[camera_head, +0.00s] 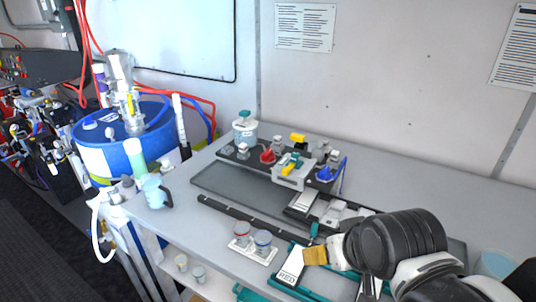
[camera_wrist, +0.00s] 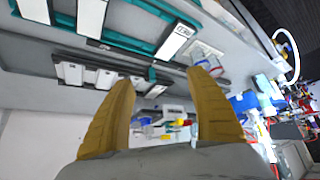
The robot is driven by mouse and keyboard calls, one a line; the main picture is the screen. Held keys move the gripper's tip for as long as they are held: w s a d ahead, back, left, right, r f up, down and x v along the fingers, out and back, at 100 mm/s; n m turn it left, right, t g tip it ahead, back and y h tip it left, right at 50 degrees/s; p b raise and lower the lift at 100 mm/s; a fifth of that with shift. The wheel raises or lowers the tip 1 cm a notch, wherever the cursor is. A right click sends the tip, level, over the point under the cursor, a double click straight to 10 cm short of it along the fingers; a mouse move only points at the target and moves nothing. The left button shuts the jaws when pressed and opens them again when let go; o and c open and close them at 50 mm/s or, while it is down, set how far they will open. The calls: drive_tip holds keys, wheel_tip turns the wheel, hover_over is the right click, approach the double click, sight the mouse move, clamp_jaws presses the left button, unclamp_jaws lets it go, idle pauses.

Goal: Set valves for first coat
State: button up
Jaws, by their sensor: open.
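The valve block (camera_head: 293,172) stands on a dark tray at the back of the bench in the head view. It carries a red handle (camera_head: 267,156), yellow handles (camera_head: 298,138) and a blue handle (camera_head: 326,173). Its handle angles are too small to read surely. My gripper (camera_head: 316,256) is over the front right of the bench, apart from the block and nearer the camera. In the wrist view my gripper (camera_wrist: 160,77) has its two tan fingers spread wide with nothing between them. The valve block (camera_wrist: 172,130) shows small and distant beyond them.
Two small cups, red-topped (camera_head: 242,234) and blue-topped (camera_head: 263,243), sit in a white holder left of my gripper. A teal-framed rack (camera_head: 287,285) with a "RED" label lies close by. A blue drum (camera_head: 125,150) with hoses stands left. The bench's left end is mostly clear.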

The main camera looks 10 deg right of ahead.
drive_tip(key=w+a+r+n+g+p, duration=0.15)
drive_tip(key=w+r+p, duration=0.25)
drive_tip(key=w+r, duration=0.6)
drive_tip(key=w+a+r+n+g+p, duration=0.1)
drive_tip(key=w+r+n+g+p, duration=0.2)
drive_tip(key=w+r, duration=0.7)
drive_tip(key=n+g+p, duration=0.3)
drive_tip(key=n+p, duration=0.3)
drive_tip(key=p, duration=0.3)
hover_over(268, 152)
wheel_tip(268, 152, down, 11)
drive_tip(key=shift+m+t, duration=0.25)
wheel_tip(268, 152, down, 10)
drive_tip(key=shift+f+b, duration=0.15)
drive_tip(key=shift+b, duration=0.4)
drive_tip(key=shift+s, duration=0.1)
drive_tip(key=c, duration=1.2)
